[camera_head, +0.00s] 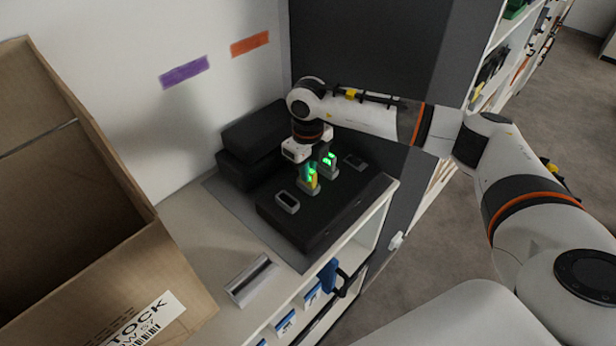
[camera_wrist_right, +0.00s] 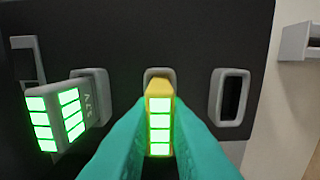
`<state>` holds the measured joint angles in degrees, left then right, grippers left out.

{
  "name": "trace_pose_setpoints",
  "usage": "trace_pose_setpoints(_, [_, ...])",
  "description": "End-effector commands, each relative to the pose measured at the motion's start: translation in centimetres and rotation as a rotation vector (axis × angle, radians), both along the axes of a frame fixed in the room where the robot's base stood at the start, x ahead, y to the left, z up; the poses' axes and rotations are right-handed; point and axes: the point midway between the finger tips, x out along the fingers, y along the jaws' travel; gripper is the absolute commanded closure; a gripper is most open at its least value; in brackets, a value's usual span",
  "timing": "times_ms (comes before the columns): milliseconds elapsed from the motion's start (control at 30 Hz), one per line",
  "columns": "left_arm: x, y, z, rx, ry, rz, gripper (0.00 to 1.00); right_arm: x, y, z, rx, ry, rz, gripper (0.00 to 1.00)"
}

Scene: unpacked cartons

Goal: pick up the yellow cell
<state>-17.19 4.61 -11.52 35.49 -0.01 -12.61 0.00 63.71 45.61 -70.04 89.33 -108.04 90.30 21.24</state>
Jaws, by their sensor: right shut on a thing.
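The yellow cell (camera_wrist_right: 159,89) has a column of green lit bars and stands at a grey-rimmed slot of the black charger (camera_head: 292,225). It also shows small in the head view (camera_head: 314,184). My right gripper (camera_head: 309,168) is over the charger. In the right wrist view its teal fingers (camera_wrist_right: 158,118) are shut on the yellow cell from both sides. The cell's far end meets the slot rim; I cannot tell how deep it sits. My left gripper is not in view.
A grey cell (camera_wrist_right: 90,112) with green bars stands in the neighbouring slot. An empty slot (camera_wrist_right: 231,97) is on the other side. Black cases (camera_head: 250,135) lie behind the charger. An open carton (camera_head: 120,250) stands at the left. A grey block (camera_head: 251,280) lies on the shelf top.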

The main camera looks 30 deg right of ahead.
Motion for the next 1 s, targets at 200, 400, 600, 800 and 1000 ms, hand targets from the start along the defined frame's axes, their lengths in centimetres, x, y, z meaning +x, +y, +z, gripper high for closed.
trace_pose_setpoints(200, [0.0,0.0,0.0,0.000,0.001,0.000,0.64,0.0,0.0,0.1,0.001,-0.002,0.000,1.00])
trace_pose_setpoints(400, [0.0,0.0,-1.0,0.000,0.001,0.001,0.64,0.2,0.0,2.1,0.002,-0.007,-0.001,1.00])
trace_pose_setpoints(600, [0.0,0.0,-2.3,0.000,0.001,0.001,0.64,0.2,0.0,6.2,0.001,-0.007,0.000,1.00])
trace_pose_setpoints(800, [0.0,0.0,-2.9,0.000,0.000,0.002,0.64,0.1,0.0,9.2,0.000,-0.004,-0.001,1.00])
trace_pose_setpoints(1000, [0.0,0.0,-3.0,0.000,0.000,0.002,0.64,0.0,0.0,10.1,0.000,0.000,0.000,1.00])
